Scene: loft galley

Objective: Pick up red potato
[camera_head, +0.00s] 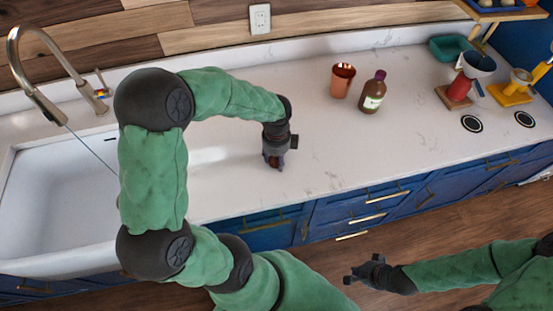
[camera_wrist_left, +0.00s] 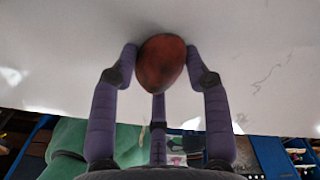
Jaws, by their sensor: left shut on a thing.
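The red potato (camera_wrist_left: 161,62) is a dark reddish-brown oval between the fingers of my left gripper (camera_wrist_left: 163,75) in the left wrist view. The fingers touch it on both sides. In the head view my left gripper (camera_head: 273,160) points down at the white counter (camera_head: 330,130), and only a small reddish bit of the potato (camera_head: 274,162) shows between its fingers. I cannot tell whether the potato touches the counter. My right gripper (camera_head: 362,270) is off the counter, over the wooden floor at the lower right; its finger opening is too small to make out.
A copper cup (camera_head: 342,81) and a brown bottle (camera_head: 372,93) stand behind and right of my left gripper. A white sink (camera_head: 60,190) with a tap (camera_head: 50,105) is at the left. A teal bin (camera_head: 449,48) and coffee gear stand at the far right. The counter around the gripper is clear.

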